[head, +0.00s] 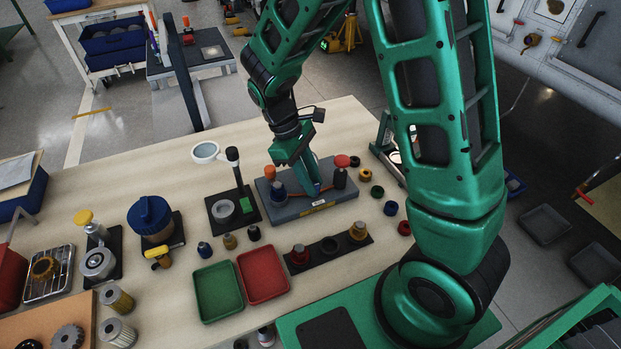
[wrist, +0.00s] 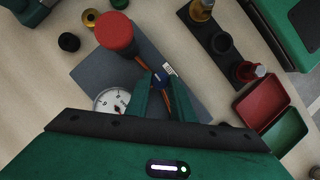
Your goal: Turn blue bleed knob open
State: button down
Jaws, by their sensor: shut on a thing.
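A white dial gauge (wrist: 110,102) lies just left of the fingers in the wrist view. A red knob (wrist: 115,35) stands on the same plate, also in the head view (head: 342,161).
A black stand with a magnifier (head: 205,152) is to the left. Green (head: 218,291) and red (head: 262,274) trays and a black strip with fittings (head: 328,253) lie in front. Small coloured caps (head: 377,191) lie right.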

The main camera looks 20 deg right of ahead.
jog(key=shift+w+n, duration=0.15)
jog(key=shift+n, duration=0.25)
jog(key=c, duration=1.5)
grip_release()
jog(key=shift+c, duration=0.2)
jog(key=v, duration=1)
jog(key=shift+a+r, duration=0.15)
jog(key=shift+r, duration=0.25)
jog(key=s+d+r+m, duration=0.3)
jog(key=s+d+m, duration=0.1)
jog(key=d, duration=0.4)
jog(key=s+d+r+m+t+y, duration=0.1)
jog(key=s+d+m, duration=0.4)
jog(key=s, duration=0.4)
jog(key=s+d+r+m+t+y, duration=0.1)
jog(key=s+d+m+t+y, duration=0.1)
jog(key=s+d+m, duration=0.4)
jog(key=s+d, duration=0.2)
jog(key=s, duration=0.2)
jog(key=shift+m, duration=0.3)
